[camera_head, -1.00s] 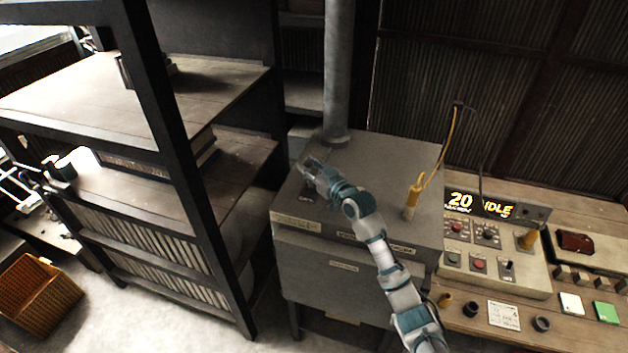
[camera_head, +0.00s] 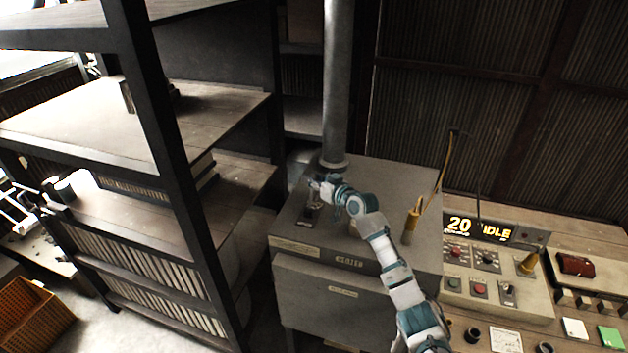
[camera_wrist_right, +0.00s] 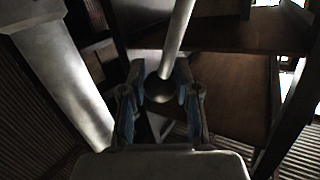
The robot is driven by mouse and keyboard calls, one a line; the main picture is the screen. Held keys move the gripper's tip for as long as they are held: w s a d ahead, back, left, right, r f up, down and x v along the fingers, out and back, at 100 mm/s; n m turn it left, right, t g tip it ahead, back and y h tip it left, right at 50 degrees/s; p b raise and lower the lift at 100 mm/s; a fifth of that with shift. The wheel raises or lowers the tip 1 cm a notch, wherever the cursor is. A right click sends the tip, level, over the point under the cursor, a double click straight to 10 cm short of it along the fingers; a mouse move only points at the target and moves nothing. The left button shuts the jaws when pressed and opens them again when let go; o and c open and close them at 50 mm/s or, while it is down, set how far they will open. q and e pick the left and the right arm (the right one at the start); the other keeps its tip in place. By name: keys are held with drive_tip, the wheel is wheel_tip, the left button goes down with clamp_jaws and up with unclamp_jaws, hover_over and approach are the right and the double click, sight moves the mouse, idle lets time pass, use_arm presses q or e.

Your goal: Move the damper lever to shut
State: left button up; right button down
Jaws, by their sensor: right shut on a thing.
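The damper lever is a pale rod (camera_wrist_right: 178,40) with a dark round knob (camera_wrist_right: 159,88) in the right wrist view. The knob sits between the fingers of my right gripper (camera_wrist_right: 160,100), which is shut on it. In the head view my right gripper (camera_head: 326,190) is over the back left part of the grey metal box (camera_head: 290,262), close to the foot of the flue pipe (camera_head: 336,90). The lever's pivot is mostly hidden there by the gripper. Labels run along the box's front edge, too small to read surely. My left gripper is not in view.
A dark shelf rack (camera_head: 165,150) stands close on the left. A yellow handle (camera_head: 412,222) with a cable stands on the box's right side. A control panel (camera_head: 490,275) with a display reading 20 and IDLE is at the right.

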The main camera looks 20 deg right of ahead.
drive_tip(key=shift+w+d+r, duration=0.15)
drive_tip(key=c, duration=0.9)
unclamp_jaws()
drive_tip(key=shift+o, duration=0.4)
drive_tip(key=shift+w+f, duration=0.1)
drive_tip(key=shift+f, duration=0.1)
drive_tip(key=v, duration=1.2)
drive_tip(key=shift+w, duration=0.1)
drive_tip(key=shift+f, duration=0.1)
